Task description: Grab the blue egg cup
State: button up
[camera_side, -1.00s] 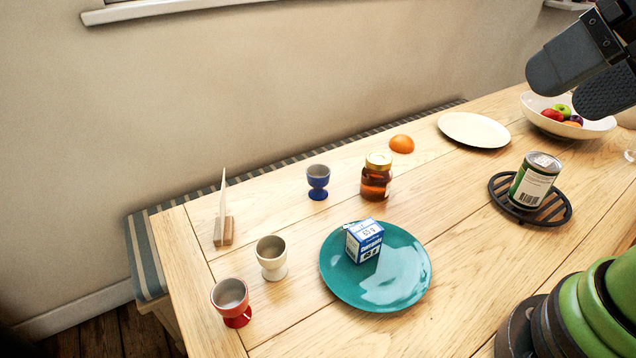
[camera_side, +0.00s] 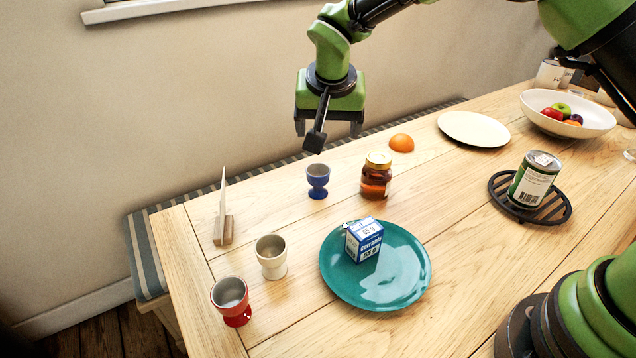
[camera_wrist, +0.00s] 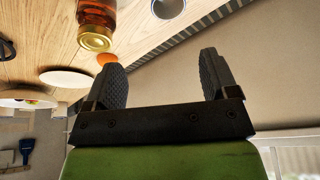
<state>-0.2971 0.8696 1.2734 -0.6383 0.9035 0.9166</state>
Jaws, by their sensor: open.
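The blue egg cup (camera_side: 318,181) stands upright and empty on the wooden table, left of a honey-coloured jar. My gripper (camera_side: 328,132) is open and empty above the table, over the blue egg cup in the side view. Nothing touches the cup. In the wrist view, my gripper's two dark padded fingers (camera_wrist: 165,75) are spread apart with nothing between them. A cup rim (camera_wrist: 168,8) shows cut off at the top edge there; its colour is hard to tell.
The gold-lidded jar (camera_side: 376,178) stands close right of the cup. An orange (camera_side: 401,143) lies behind it. A teal plate (camera_side: 405,285) holds a small blue box (camera_side: 364,240). Cream (camera_side: 271,258) and red (camera_side: 231,301) egg cups and a wooden holder (camera_side: 223,230) stand at left.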

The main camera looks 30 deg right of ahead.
send_near(318, 175)
jog(key=f, duration=0.2)
jog(key=shift+w+d+f+h, duration=0.2)
jog(key=shift+d+f+h, duration=0.05)
jog(key=shift+f+h, duration=0.05)
jog(key=shift+a+x, duration=0.2)
jog(key=shift+x, duration=1.2)
jog(key=shift+a+x, duration=0.25)
jog(key=shift+x, duration=1.2)
jog(key=shift+s+f, duration=0.15)
jog(key=shift+s, duration=0.05)
jog(key=c, duration=1)
